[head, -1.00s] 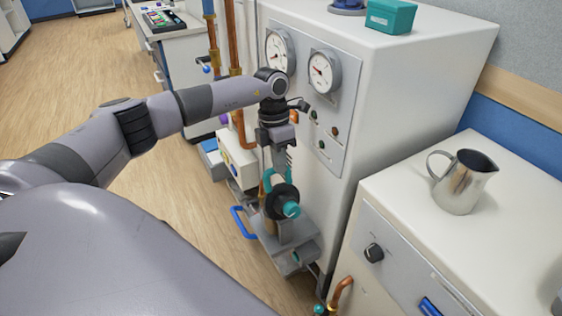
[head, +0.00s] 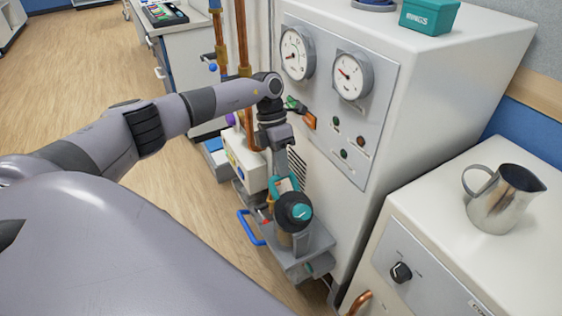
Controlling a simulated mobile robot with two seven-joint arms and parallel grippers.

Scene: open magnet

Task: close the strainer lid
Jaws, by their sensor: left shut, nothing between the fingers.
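The strainer (head: 287,238) stands on a grey bracket low at the front of the white cabinet. Its round black lid (head: 292,199) with a teal centre sits over the top of the body and faces up toward me; I cannot tell whether it is fully seated. A teal loop (head: 275,183) shows behind the lid. My left gripper (head: 280,166) points down just above and behind the lid. It is shut and empty; its fingertips are partly hidden, so contact is unclear. My right gripper is not in view.
The white cabinet (head: 420,70) with two gauges (head: 352,75) stands right of my left arm. A metal jug (head: 500,205) is on the lower unit at right. A blue handle (head: 250,227) and copper pipes (head: 243,40) are close by. Floor at left is clear.

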